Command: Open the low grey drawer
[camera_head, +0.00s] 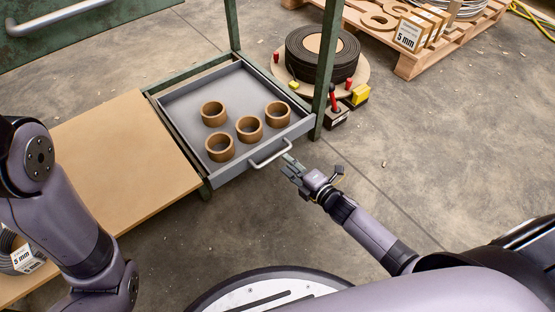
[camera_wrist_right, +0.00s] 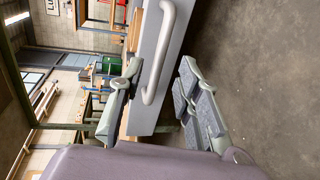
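The low grey drawer (camera_head: 182,112) sits in a green metal frame in the head view, its open top showing several brown rings (camera_head: 214,113) inside. Its front panel lies about level with the frame's front legs. A pale bar handle (camera_head: 270,153) is on the front; it also shows in the right wrist view (camera_wrist_right: 166,45). My right gripper (camera_head: 297,169) is just off the handle's right end, fingers apart. In the right wrist view, the handle shows between the spread fingers of the gripper (camera_wrist_right: 160,78), not clamped. My left arm is at the left; its gripper is out of view.
A brown board (camera_head: 115,150) adjoins the drawer's left side. A green post (camera_head: 327,65) stands at its right front corner.

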